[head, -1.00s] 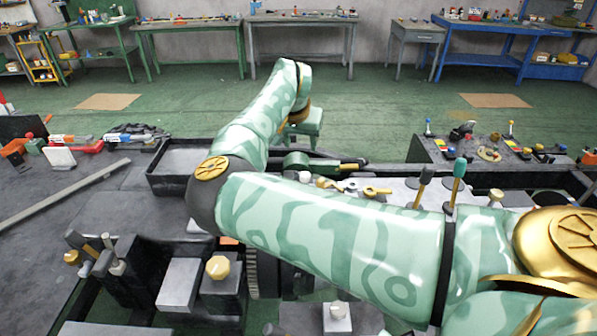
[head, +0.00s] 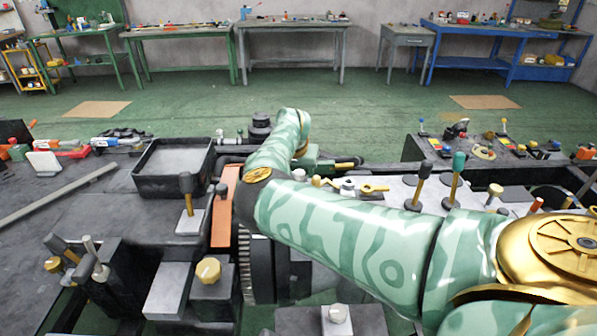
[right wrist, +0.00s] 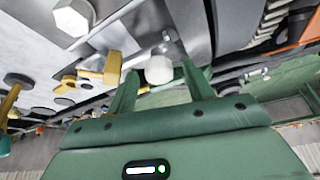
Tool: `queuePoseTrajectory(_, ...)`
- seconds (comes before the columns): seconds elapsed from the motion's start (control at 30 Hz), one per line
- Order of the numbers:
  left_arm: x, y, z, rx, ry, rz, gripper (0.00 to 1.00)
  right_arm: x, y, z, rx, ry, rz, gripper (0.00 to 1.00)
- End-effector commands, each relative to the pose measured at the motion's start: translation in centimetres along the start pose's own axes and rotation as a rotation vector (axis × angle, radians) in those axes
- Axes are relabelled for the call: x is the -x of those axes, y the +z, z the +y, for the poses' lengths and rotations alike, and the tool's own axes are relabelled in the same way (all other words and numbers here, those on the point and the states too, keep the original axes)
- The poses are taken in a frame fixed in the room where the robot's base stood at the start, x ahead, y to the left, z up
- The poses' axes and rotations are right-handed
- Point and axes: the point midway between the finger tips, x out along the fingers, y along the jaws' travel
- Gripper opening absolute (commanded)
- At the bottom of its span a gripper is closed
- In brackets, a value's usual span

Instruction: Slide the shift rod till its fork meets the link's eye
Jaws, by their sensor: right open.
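My right gripper (right wrist: 160,88) is open in the right wrist view. Its two green fingers stand on either side of a pale hexagonal knob (right wrist: 158,69); contact cannot be told. A brass forked piece (right wrist: 98,72) lies just left of the knob. In the head view my right forearm crosses the middle, and its fingertips cannot be made out. A brass eye (head: 372,188) lies on the pale plate (head: 397,188), right of a grey knob (head: 347,187). The shift rod is largely hidden by my arm. My left gripper is not in view.
Levers with teal and dark handles (head: 458,165) rise right of the brass eye. A black tray (head: 140,180), an orange strip (head: 222,215) and a toothed wheel (head: 246,270) lie left of my arm. Workbenches stand far back across open floor.

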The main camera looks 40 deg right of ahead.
Motion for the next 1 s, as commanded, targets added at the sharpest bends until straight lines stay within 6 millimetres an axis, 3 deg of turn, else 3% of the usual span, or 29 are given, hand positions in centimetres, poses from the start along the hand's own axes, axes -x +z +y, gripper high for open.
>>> queuePoseTrajectory(0.17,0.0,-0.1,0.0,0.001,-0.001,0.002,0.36,0.0,0.0,0.0,-0.001,0.0,0.0,0.52)
queuePoseTrajectory(0.37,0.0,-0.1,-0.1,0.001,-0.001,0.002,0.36,0.1,0.0,0.0,-0.001,0.0,0.0,0.0)
queuePoseTrajectory(0.53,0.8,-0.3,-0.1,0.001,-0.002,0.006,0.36,0.3,-0.3,0.7,-0.002,0.001,0.0,0.0)
queuePoseTrajectory(0.8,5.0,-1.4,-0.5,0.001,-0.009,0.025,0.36,0.2,-1.5,5.1,-0.002,0.003,0.0,0.0)
queuePoseTrajectory(1.0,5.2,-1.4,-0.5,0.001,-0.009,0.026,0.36,-0.5,-1.5,5.9,-0.001,0.001,0.0,0.0)
